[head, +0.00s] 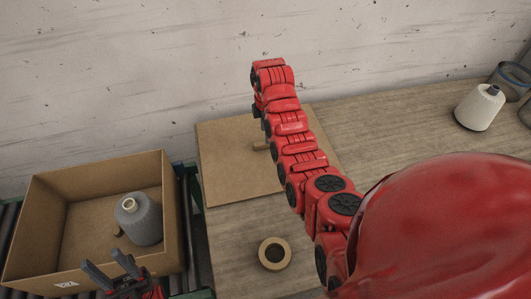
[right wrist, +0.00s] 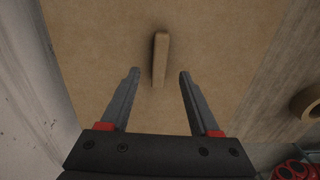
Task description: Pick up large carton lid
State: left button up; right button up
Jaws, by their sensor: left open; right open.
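The large carton lid (head: 225,165) is a flat brown cardboard panel lying on the wooden table, partly covered by my right arm in the head view. It fills much of the right wrist view (right wrist: 105,35). A small raised bar handle (right wrist: 160,58) stands on the lid; its end also shows beside my arm in the head view (head: 260,146). My right gripper (right wrist: 159,75) is open over the lid, with the handle between and just beyond its fingertips, gripping nothing. My left gripper (head: 105,262) is open and empty at the front of the open carton (head: 75,180).
A tape roll (head: 275,254) lies on the table (head: 235,235) in front of the lid. A wall rises behind.

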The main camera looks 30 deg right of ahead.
aim_at(265, 146)
jog(key=shift+f+p, duration=1.55)
jog(key=shift+f, duration=1.3)
grip_shut()
